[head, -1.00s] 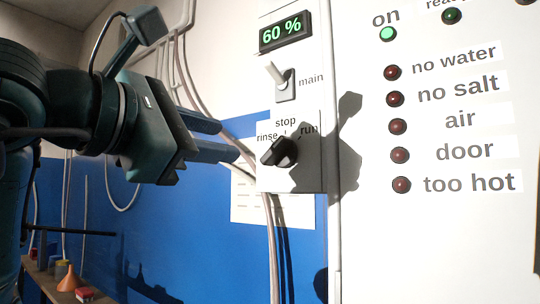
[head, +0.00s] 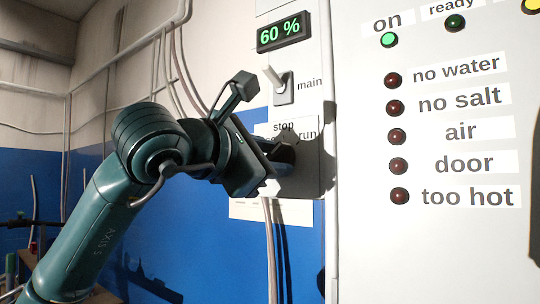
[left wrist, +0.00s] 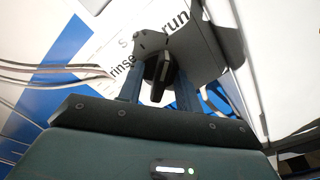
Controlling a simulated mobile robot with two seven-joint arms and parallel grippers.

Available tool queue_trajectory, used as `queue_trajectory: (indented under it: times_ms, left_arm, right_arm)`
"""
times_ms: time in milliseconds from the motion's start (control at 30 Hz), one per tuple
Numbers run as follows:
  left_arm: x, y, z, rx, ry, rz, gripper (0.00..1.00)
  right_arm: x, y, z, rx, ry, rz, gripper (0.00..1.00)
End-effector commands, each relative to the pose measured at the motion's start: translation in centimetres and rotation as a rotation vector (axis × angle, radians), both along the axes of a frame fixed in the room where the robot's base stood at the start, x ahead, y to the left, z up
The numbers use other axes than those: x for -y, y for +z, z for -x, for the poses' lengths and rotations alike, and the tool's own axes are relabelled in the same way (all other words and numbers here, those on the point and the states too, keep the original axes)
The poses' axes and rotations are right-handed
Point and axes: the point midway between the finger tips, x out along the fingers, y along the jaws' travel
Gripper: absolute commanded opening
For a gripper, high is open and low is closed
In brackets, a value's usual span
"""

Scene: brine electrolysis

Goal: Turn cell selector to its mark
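The cell selector is a dark knob (head: 286,154) on the grey panel beside the white cabinet, with labels rinse, stop and run. In the left wrist view the knob (left wrist: 158,78) stands between the two fingers of my left gripper (left wrist: 160,88), one finger on each side. A narrow gap shows beside the knob's bar, so the gripper looks open around it. In the head view my left gripper (head: 268,162) hides part of the knob and the rinse label. Which mark the knob points to is not clear. My right gripper is not in view.
Above the knob are the main toggle switch (head: 276,82) and a display reading 60 % (head: 283,31). The white cabinet door (head: 450,245) with indicator lamps is close on the right. Pipes (head: 270,240) run down the wall below the panel.

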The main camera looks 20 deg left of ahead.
Motion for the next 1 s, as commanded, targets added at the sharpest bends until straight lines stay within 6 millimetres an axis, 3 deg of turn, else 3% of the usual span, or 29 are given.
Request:
queue_trajectory:
  times_ms: [467,1000]
  left_arm:
    - [0.0,0.0,0.1,0.000,0.000,0.000,0.00]
    - [0.0,-0.3,0.1,-0.033,-0.001,0.092,0.00]
  right_arm:
    - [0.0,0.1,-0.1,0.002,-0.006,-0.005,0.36]
    - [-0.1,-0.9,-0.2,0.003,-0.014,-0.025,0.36]
